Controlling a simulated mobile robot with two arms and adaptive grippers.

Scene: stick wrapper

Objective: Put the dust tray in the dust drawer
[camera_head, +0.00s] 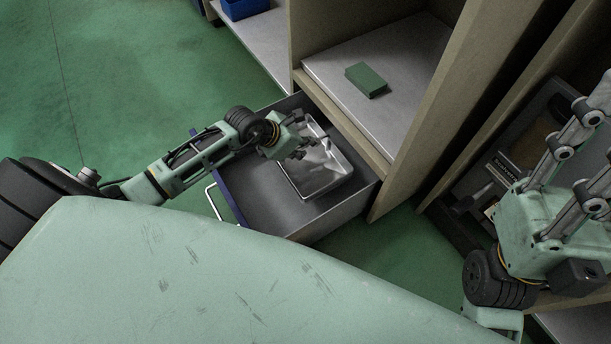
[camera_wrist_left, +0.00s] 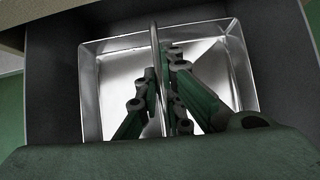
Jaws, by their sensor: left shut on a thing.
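The dust tray (camera_head: 327,178) is a shiny metal rectangular pan inside the open dust drawer (camera_head: 262,203), at its right part in the head view. My left gripper (camera_head: 301,150) is over the tray. In the left wrist view, the fingers of my left gripper (camera_wrist_left: 163,95) are shut on a thin metal bar across the middle of the dust tray (camera_wrist_left: 110,75). Dark drawer walls (camera_wrist_left: 52,80) surround the tray there. I cannot tell whether the tray touches the drawer floor. My right gripper (camera_head: 590,125) is at the right edge, its fingertips not clearly shown.
A green block (camera_head: 366,79) lies on the grey shelf (camera_head: 410,60) of the cabinet above the drawer. A blue box (camera_head: 243,8) is on a lower shelf at the top. A dark machine compartment (camera_head: 520,150) is behind my right arm. The green floor at left is clear.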

